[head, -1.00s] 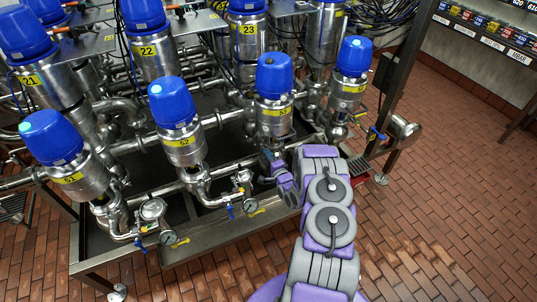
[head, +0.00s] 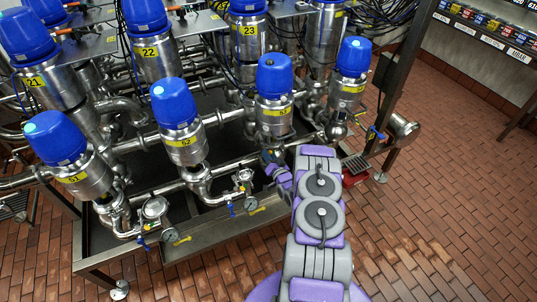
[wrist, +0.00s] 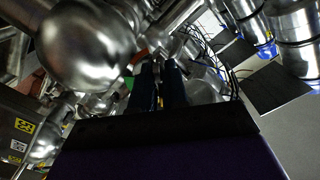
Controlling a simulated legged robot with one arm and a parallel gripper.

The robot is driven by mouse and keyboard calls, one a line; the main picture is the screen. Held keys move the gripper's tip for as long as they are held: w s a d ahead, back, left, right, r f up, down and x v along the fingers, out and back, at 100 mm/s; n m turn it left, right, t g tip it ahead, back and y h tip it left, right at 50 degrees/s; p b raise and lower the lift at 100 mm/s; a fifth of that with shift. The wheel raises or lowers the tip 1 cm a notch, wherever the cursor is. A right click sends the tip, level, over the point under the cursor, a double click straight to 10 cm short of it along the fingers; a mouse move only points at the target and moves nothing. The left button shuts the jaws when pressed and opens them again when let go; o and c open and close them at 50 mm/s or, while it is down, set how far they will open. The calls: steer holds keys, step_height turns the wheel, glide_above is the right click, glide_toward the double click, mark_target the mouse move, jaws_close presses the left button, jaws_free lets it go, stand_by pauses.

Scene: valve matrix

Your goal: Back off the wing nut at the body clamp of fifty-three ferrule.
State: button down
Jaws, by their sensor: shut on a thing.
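Valve 53 (head: 274,112) is a steel cylinder with a blue cap and a yellow label, in the middle right of the head view. My gripper (head: 268,157) is at the pipework just below it, partly hidden by my arm. In the wrist view my gripper's two dark fingers (wrist: 159,84) point away, close together, beside a large round steel body (wrist: 88,45). They are shut on a small piece between them, taken to be the wing nut (wrist: 159,98), which is mostly hidden. The clamp itself cannot be made out clearly.
Valve 52 (head: 180,128) stands left of valve 53, and another yellow-labelled valve (head: 349,78) stands to its right. Pipes and the frame's front rail (head: 215,227) lie close to my arm. The brick floor (head: 430,220) at the right is open.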

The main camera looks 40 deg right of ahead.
steer(key=n+p, duration=0.1)
steer(key=n, duration=0.1)
steer(key=shift+f+n, duration=0.1)
steer(key=shift+n, duration=0.3)
steer(key=n+p, duration=0.2)
steer(key=shift+n, duration=0.4)
steer(key=shift+n+p, duration=0.5)
steer(key=shift+n, duration=0.1)
steer(key=shift+d, duration=0.1)
steer(key=c, duration=1.3)
jaws_free()
steer(key=shift+o, duration=0.2)
steer(key=p+v, duration=0.3)
steer(key=v, duration=1.4)
